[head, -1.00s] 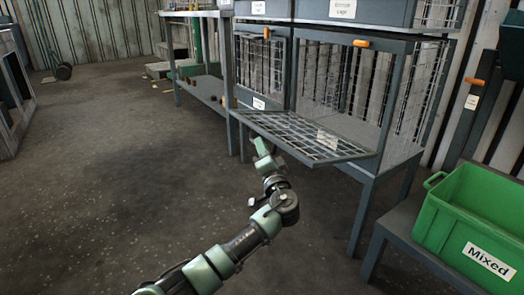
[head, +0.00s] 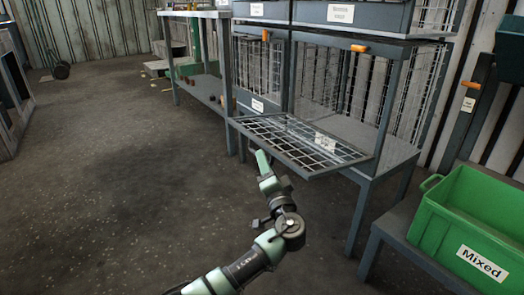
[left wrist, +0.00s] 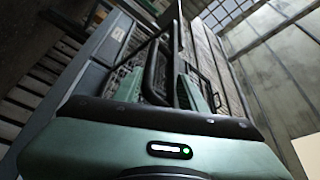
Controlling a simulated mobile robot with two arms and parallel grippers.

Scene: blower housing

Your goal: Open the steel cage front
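The steel cage front (head: 283,140) is a wire mesh flap with a dark frame and a white label. In the head view it is swung down and out from the cage (head: 345,100), nearly level and tilted a little, leaving the cage's opening clear. In the left wrist view the left gripper's dark and green fingers (left wrist: 180,80) point up toward mesh and a dark frame. Their opening is unclear. My right gripper is not in view.
A green "Mixed" crate (head: 470,225) stands on a low bench at the right. An adjoining mesh cage front (head: 260,70) stands upright at the left. An orange latch (head: 359,48) is on the cage's top rail.

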